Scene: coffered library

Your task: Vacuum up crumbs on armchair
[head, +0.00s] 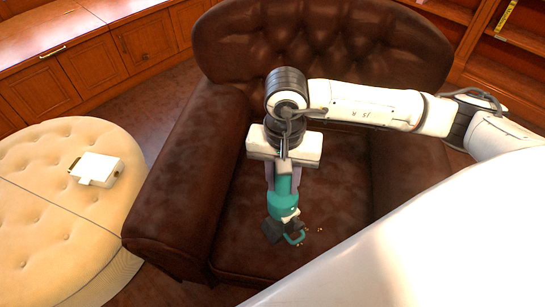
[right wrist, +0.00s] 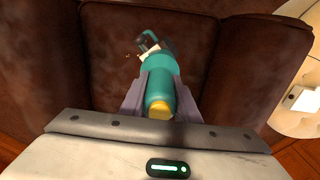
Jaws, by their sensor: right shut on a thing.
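A brown tufted leather armchair (head: 190,165) fills the middle of the head view. My right gripper (head: 284,187) is shut on a teal handheld vacuum (head: 284,206), held over the seat with its dark nozzle end downward. I cannot tell whether the nozzle touches the seat. Small orange crumbs (head: 320,230) lie on the seat just right of the nozzle. In the right wrist view the vacuum (right wrist: 160,88) sits between the fingers of my gripper (right wrist: 158,92), and a few crumbs (right wrist: 127,55) show beside its head. My left gripper is not in view.
A round cream tufted ottoman (head: 40,225) stands left of the armchair, with a white boxy object (head: 97,168) on it. Wooden cabinets (head: 90,65) line the back left and shelves (head: 510,65) the back right. The armchair's arms and backrest enclose the seat.

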